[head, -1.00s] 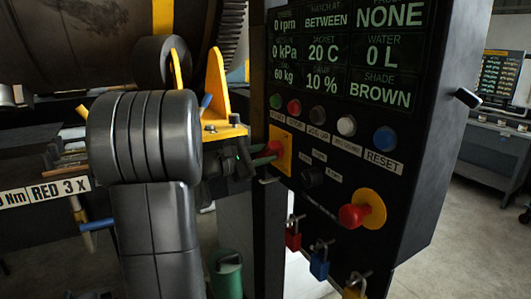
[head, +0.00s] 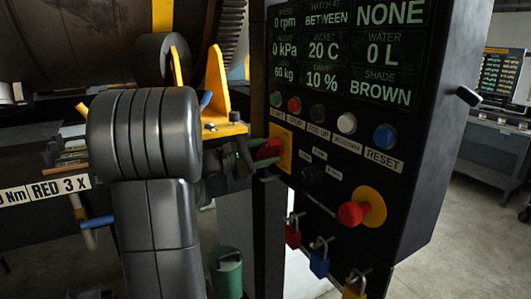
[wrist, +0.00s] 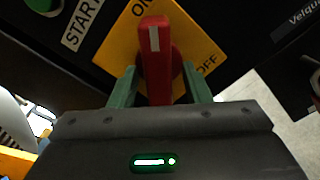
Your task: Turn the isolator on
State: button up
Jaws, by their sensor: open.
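The isolator is a red handle (wrist: 155,65) with a white mark, on a yellow plate (wrist: 117,42) lettered ON and OFF. In the wrist view the handle stands upright, with ON at its upper left and OFF to its right. My gripper (wrist: 160,88) is open, its green fingers one on each side of the handle, with gaps visible beside it. In the head view the red handle (head: 269,149) shows at the panel's left edge, partly hidden by my gripper (head: 262,158).
The black panel (head: 415,130) carries a row of buttons, including a blue reset button (head: 385,137). A red emergency knob (head: 352,213) and hanging padlocks (head: 319,263) are below right of the isolator. A yellow bracket (head: 217,90) stands close behind my wrist.

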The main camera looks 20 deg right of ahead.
jog(key=s+a+b, duration=0.1)
jog(key=a+b, duration=0.1)
jog(key=a, duration=1.1)
jog(key=shift+a, duration=0.4)
jog(key=d, duration=0.4)
jog(key=d+p, duration=0.1)
jog(key=d, duration=0.4)
jog(key=w+d+p, duration=0.1)
jog(key=d, duration=0.3)
jog(key=shift+d, duration=0.4)
jog(key=s+a+b, duration=0.1)
jog(key=a+b, duration=0.2)
jog(key=a, duration=1.1)
jog(key=d+p, duration=0.1)
jog(key=d, duration=0.3)
jog(key=d+p, duration=0.1)
jog(key=d, duration=0.4)
jog(key=w+d+p, duration=0.1)
jog(key=d, duration=0.4)
jog(key=shift+d, duration=0.1)
jog(key=m+b, duration=0.1)
jog(key=m, duration=0.2)
jog(key=shift+w+r+m, duration=0.1)
jog(key=shift+r+m, duration=0.05)
jog(key=shift+m, duration=0.85)
jog(key=shift+r+m, duration=0.1)
jog(key=shift+m, duration=0.9)
